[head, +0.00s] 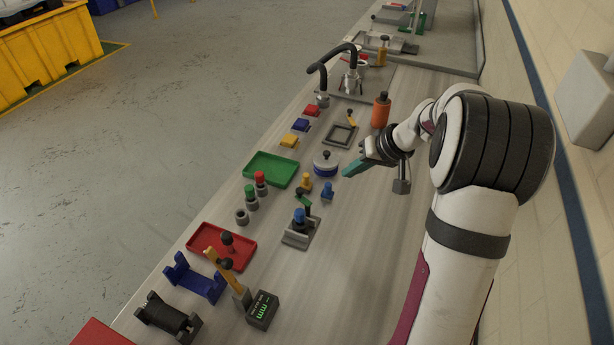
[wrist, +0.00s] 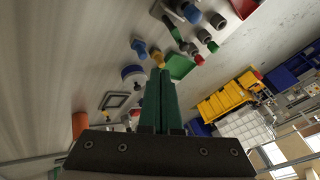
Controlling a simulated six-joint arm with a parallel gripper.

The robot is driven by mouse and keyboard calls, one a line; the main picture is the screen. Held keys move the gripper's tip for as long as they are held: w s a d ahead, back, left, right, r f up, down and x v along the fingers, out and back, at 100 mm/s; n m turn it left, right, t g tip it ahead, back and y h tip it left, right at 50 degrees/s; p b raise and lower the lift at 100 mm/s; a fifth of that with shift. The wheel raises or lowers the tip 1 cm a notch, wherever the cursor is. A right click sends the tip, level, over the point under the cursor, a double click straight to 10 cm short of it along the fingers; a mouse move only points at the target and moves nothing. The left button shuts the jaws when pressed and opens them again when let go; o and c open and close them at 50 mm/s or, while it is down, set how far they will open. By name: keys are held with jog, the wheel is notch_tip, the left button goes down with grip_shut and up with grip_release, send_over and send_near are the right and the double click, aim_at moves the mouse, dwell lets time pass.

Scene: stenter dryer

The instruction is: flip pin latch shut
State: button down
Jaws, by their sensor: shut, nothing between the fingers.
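No part is plainly marked as the pin latch. The likeliest is a small grey fixture (head: 301,232) with an upright blue-topped pin and a short green lever with a dark knob, in the middle of the bench. A blue-topped part on a grey base (wrist: 185,12) at the top of the wrist view looks like the same fixture. Whether its lever is open or shut I cannot tell. My gripper (head: 346,174) has teal fingers, shut and empty, above the bench beyond and right of that fixture. The fingers also show shut in the wrist view (wrist: 161,72).
A blue-and-white round part (head: 326,162), a blue peg (head: 327,190) and a yellow peg (head: 306,182) stand near my gripper. A green tray (head: 271,169) and a red tray (head: 222,246) lie left. An orange cylinder (head: 381,112) stands behind. The bench's near right is clear.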

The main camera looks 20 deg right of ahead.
send_near(303, 197)
jog(key=w+d+f, duration=0.2)
jog(key=d, duration=0.1)
jog(key=shift+w+a+f, duration=0.2)
jog(key=shift+a+f, duration=0.05)
jog(key=shift+a, duration=0.35)
jog(key=shift+w+a+f, duration=0.2)
jog(key=shift+a+f, duration=0.05)
jog(key=shift+a, duration=0.35)
jog(key=shift+w+a+f, duration=0.2)
jog(key=shift+a+f, duration=0.05)
jog(key=shift+a, duration=0.3)
